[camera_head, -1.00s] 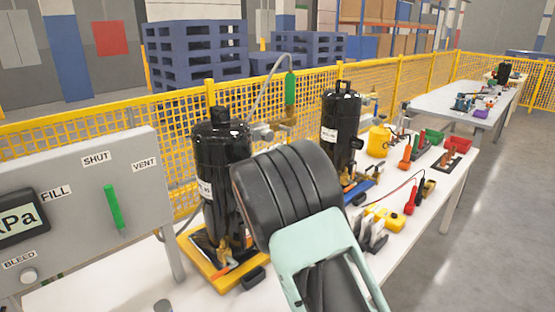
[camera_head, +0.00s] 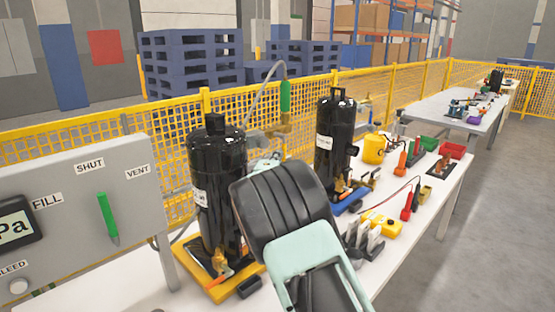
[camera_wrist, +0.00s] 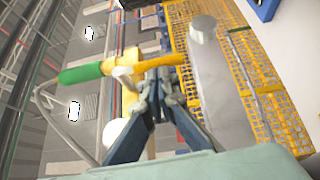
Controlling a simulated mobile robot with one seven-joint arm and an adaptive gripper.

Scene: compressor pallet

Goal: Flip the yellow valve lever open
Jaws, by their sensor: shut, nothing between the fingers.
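In the wrist view, my gripper (camera_wrist: 155,88) is shut and empty, its fingertips close together near the valve fitting. A brass-orange bar (camera_wrist: 165,62) runs across behind the fingertips, with a green hose end (camera_wrist: 80,73) on its left. A short yellow piece (camera_wrist: 130,92), possibly the valve lever, lies just left of the fingertips. I cannot tell whether they touch it. In the head view, the green hose end (camera_head: 285,96) stands upright above the brass fitting (camera_head: 288,118) beside the near black compressor (camera_head: 216,160). My arm hides the gripper there.
A grey panel (camera_head: 75,215) with a green lever stands at the left. A second black compressor (camera_head: 335,135) stands behind, with a yellow meter (camera_head: 380,223) and tools on the white bench (camera_head: 445,200). Yellow mesh fencing (camera_head: 400,90) runs behind the bench.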

